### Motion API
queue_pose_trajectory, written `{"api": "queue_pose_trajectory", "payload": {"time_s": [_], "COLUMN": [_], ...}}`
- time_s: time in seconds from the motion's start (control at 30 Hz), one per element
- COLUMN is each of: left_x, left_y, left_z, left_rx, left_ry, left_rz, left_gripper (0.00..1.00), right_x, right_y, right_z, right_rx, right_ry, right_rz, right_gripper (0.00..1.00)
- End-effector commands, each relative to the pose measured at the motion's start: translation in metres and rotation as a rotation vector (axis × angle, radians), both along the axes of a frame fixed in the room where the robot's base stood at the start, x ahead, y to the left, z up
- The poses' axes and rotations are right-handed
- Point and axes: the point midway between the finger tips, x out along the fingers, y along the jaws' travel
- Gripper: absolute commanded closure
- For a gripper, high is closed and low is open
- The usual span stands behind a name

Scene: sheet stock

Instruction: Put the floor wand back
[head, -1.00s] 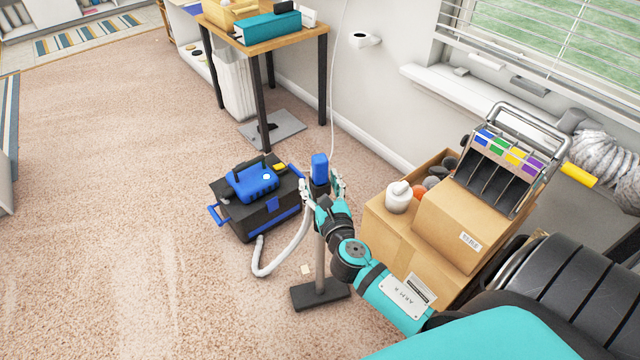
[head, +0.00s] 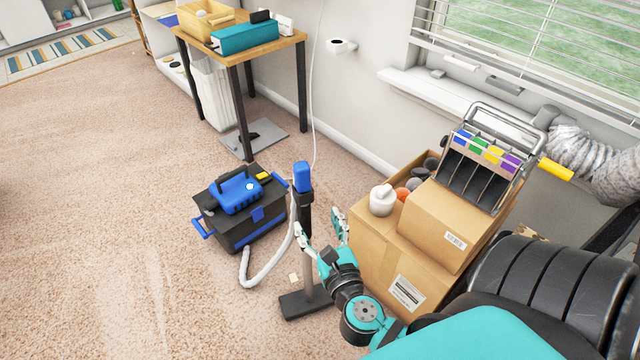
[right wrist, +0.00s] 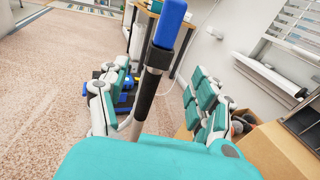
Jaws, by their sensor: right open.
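The floor wand (head: 303,178) has a blue top, a black grip and a grey tube, and stands upright on a flat dark foot (head: 305,303) on the carpet. A pale hose runs from near it to the black and blue vacuum unit (head: 245,232). My right gripper (head: 322,231) is open beside the wand, lower than its blue top. In the right wrist view the wand's black grip (right wrist: 147,95) shows between the two spread fingers of the gripper (right wrist: 155,98), with no finger visibly closed on it. My left gripper is out of view.
Carpet is clear on the left.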

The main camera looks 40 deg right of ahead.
Motion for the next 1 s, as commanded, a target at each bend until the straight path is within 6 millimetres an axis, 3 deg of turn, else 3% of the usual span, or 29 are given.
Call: {"api": "queue_pose_trajectory", "payload": {"time_s": [0.17,0.27,0.37,0.5,0.6,0.8,1.0], "left_x": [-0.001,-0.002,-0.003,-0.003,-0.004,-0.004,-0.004], "left_y": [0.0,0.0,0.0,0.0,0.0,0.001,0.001], "left_z": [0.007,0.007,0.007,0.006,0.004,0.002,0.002], "left_rx": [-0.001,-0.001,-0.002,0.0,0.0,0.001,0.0], "left_ry": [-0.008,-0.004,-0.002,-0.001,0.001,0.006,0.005], "left_rz": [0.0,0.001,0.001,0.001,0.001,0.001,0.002], "left_gripper": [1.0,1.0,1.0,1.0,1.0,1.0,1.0], "right_x": [-0.012,-0.023,-0.043,-0.081,-0.108,-0.144,-0.151], "right_y": [-0.006,-0.022,-0.031,-0.007,0.026,0.074,0.083], "right_z": [0.0,-0.008,-0.031,-0.069,-0.085,-0.091,-0.091], "right_rx": [0.156,0.508,1.008,1.661,1.972,2.215,2.24], "right_ry": [-0.025,-0.078,-0.149,-0.219,-0.233,-0.217,-0.213], "right_rz": [-0.062,-0.211,-0.449,-0.873,-1.187,-1.621,-1.704], "right_gripper": [0.35,0.35,0.35,0.35,0.35,0.35,0.35]}}
